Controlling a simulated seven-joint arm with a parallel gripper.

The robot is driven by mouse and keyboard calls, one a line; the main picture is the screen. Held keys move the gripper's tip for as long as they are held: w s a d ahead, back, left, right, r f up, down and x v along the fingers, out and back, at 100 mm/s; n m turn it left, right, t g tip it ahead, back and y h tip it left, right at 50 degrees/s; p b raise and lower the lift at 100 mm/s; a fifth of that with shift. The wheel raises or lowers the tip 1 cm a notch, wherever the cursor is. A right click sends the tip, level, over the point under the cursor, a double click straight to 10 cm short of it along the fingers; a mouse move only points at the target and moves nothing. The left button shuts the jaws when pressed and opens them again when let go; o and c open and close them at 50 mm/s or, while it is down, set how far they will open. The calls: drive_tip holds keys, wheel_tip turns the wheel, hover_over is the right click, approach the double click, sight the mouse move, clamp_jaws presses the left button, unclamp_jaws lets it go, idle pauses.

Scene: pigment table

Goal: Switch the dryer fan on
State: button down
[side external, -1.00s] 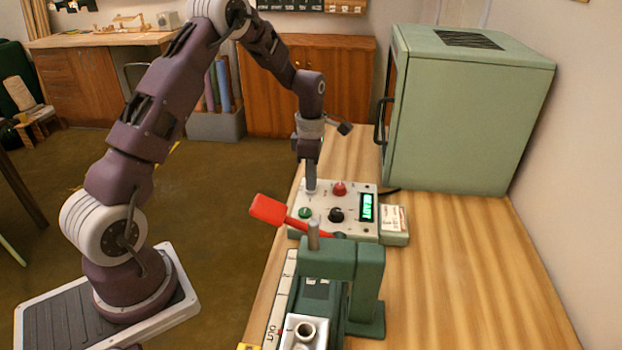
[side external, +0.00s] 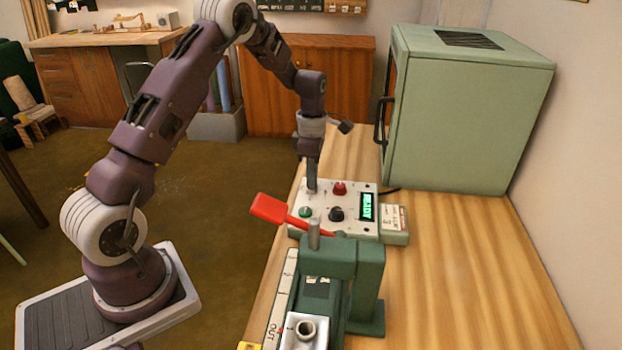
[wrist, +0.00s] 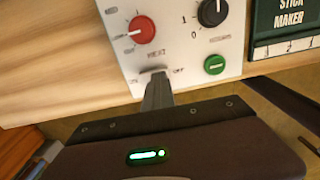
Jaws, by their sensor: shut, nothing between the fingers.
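The white control panel (side external: 350,191) sits on the bench with a lit green display (side external: 367,206). It carries a red knob (wrist: 142,29), a black knob (wrist: 212,11) marked 0 and 1, and a green button (wrist: 214,64). A small pale switch piece (wrist: 153,70) lies near an "OFF" label, right at my fingertips. My gripper (side external: 311,187) points down at the panel's far left part; it is shut and empty. In the wrist view my gripper (wrist: 156,80) covers part of the switch, so its position and any contact cannot be told. The dryer cabinet (side external: 470,115) stands behind right.
A green press (side external: 345,258) with a red-handled lever (side external: 275,210) stands in front of the panel. A "stick maker" plate (wrist: 285,25) adjoins the panel. The bench's right side (side external: 470,265) is clear.

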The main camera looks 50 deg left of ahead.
drive_tip(key=shift+w+a+f, duration=0.15)
drive_tip(key=shift+w+a, duration=0.1)
drive_tip(key=shift+a, duration=0.15)
wheel_tip(320, 180, up, 14)
drive_tip(key=shift+r, duration=0.2)
drive_tip(key=shift+d, duration=0.1)
drive_tip(key=f, duration=0.9)
drive_tip(key=s+f, duration=0.1)
drive_tip(key=f, duration=0.4)
drive_tip(key=shift+d, duration=0.4)
